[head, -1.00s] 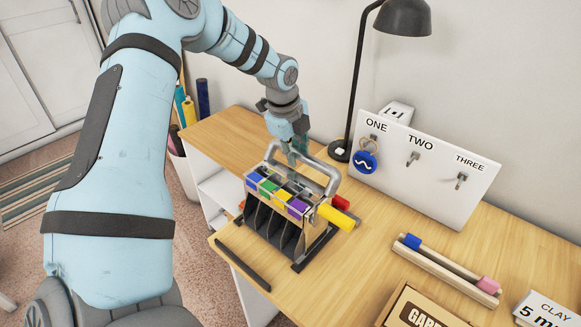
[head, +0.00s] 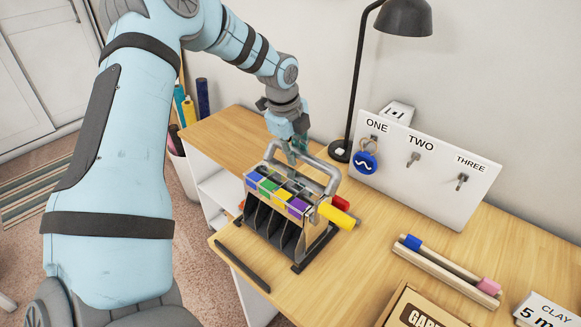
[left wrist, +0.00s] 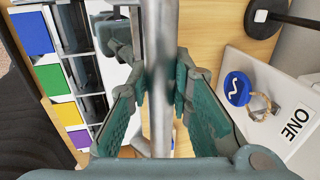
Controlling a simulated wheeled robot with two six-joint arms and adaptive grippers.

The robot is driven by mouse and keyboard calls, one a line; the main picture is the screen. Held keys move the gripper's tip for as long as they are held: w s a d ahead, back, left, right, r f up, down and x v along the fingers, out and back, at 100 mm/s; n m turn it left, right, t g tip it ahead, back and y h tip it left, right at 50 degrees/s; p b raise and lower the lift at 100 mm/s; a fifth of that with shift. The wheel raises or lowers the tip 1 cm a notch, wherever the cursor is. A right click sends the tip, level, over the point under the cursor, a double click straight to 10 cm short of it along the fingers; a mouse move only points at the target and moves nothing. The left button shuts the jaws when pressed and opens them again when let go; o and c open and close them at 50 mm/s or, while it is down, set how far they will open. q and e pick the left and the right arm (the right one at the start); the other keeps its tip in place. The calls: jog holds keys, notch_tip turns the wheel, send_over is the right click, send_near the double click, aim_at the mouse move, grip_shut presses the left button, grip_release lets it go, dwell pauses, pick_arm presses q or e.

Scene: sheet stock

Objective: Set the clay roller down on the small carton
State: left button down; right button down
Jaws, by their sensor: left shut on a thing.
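My left gripper (head: 297,153) is shut on a grey metal bar (left wrist: 161,120), which runs between its fingers in the left wrist view. The bar looks like part of the grey tube arch (head: 331,178) over a black divided rack (head: 268,226). I cannot tell whether the arch is fixed to the rack. A yellow cylinder (head: 337,216) and a red piece (head: 341,202) stick out at the rack's right side. I cannot say for certain which piece is the clay roller. A cardboard carton (head: 425,312) with dark lettering is cut off at the bottom edge. My right gripper is not in view.
A white board (head: 425,185) with hooks and a blue tag (head: 364,162) stands behind, beside a black lamp (head: 357,90). Bare desk lies between rack and strips.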

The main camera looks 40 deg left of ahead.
pick_arm(q)
jog(key=shift+w+r+p, duration=0.1)
jog(key=shift+r+p, duration=1.25)
jog(key=shift+r, duration=2.1)
